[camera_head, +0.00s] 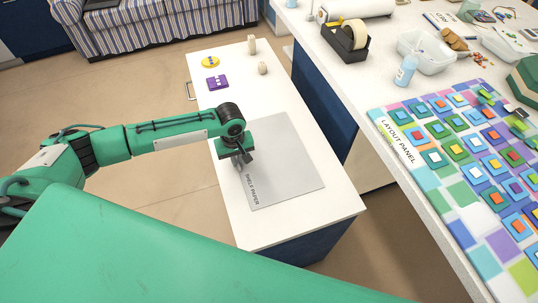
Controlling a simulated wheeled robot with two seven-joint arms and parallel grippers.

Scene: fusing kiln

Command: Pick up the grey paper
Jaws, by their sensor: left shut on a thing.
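The grey paper (285,160), marked "SHELF PAPER", lies on the white top of a low cabinet (240,105) in the head view. It looks flat, with its printed edge toward the left. My left gripper (243,166) points down at the paper's left edge and is shut on it there. The fingertips are small and dark, and the wrist hides the paper's upper left corner. My right gripper is not in view.
A yellow round piece (210,62), a purple block (217,83) and two small beige pieces stand at the cabinet's far end. To the right, a higher table holds the layout panel (397,140), a tape dispenser (345,42), a bottle (405,71) and a white tray (428,60).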

